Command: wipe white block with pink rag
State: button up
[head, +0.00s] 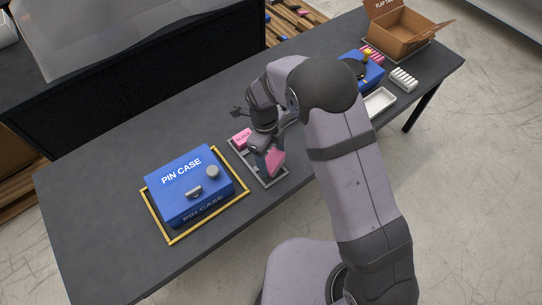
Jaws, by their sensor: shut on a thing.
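My gripper (266,159) points down over a grey compartment tray (273,182) near the front edge of the table. It is shut on a pink piece (275,160), which looks like the pink rag, held at or just above the tray. A second pink piece (241,137) with small lettering lies at the tray's far left end. I cannot single out a white block; a set of small white pieces (403,79) lies at the right, and my arm hides part of the table.
A blue pin case (188,185) stands in a yellow-edged frame (171,238) left of the tray. At the right are a white tray (387,94), a blue box (374,77) and an open cardboard box (402,34). The table (95,190) is clear at the far left.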

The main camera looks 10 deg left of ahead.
jog(key=shift+s+a, duration=0.3)
jog(key=shift+s, duration=0.35)
jog(key=shift+s+a+f, duration=0.15)
jog(key=shift+s, duration=0.4)
jog(key=shift+w+d, duration=0.25)
jog(key=shift+w, duration=0.35)
jog(key=shift+w+d, duration=0.25)
jog(key=shift+w, duration=0.3)
